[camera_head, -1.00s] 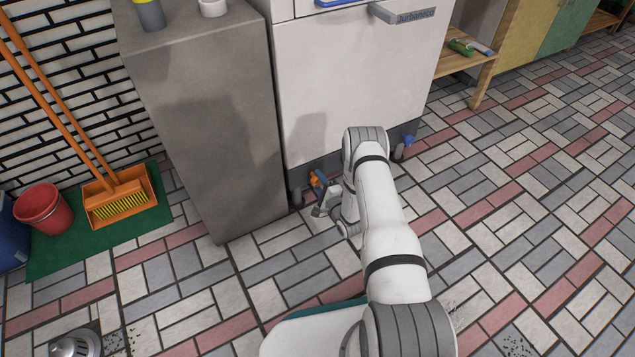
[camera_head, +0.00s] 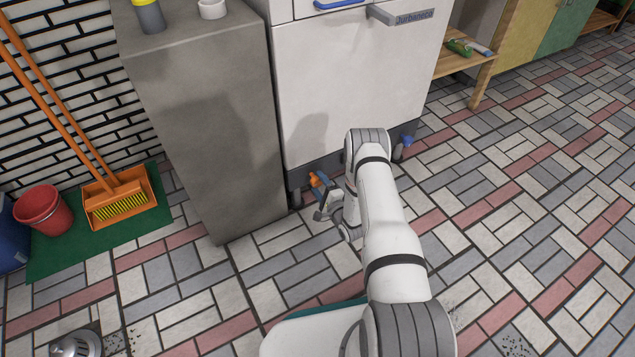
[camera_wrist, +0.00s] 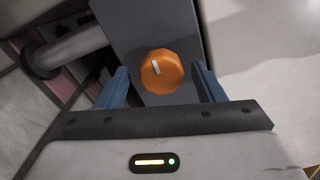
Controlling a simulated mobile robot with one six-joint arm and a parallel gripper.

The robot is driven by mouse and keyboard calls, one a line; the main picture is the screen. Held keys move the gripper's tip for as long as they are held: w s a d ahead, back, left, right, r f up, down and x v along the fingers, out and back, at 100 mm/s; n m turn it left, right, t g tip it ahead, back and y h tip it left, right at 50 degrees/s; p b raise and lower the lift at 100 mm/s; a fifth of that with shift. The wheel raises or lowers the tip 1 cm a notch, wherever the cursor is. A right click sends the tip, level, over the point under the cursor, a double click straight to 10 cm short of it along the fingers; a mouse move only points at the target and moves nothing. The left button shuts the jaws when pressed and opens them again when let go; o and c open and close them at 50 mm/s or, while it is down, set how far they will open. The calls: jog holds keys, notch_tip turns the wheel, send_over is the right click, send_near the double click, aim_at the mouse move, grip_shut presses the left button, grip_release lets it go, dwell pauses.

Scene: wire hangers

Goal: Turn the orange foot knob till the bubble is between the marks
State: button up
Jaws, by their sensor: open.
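The orange foot knob (camera_head: 315,179) is low at the front left corner of the white appliance (camera_head: 350,80). In the wrist view the orange knob (camera_wrist: 161,71) is faceted, with a pale mark on its face pointing near upright, tilted slightly left. My gripper (camera_wrist: 161,80) is open, with one blue finger to the left of the knob and one to the right. Gaps show between the knob and both fingers. In the head view my gripper (camera_head: 325,200) is low beside the knob, partly hidden by my arm. I cannot make out a bubble or its marks.
A blue foot knob (camera_head: 406,142) is at the appliance's right corner. A grey block (camera_head: 200,130) stands close on the left. A red bucket (camera_head: 45,208) and an orange dustpan (camera_head: 118,200) are on a green mat (camera_head: 60,255). Tiled floor at right is clear.

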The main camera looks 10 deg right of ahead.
jog(key=p+v, duration=0.2)
jog(key=v, duration=0.4)
jog(key=shift+s, duration=0.2)
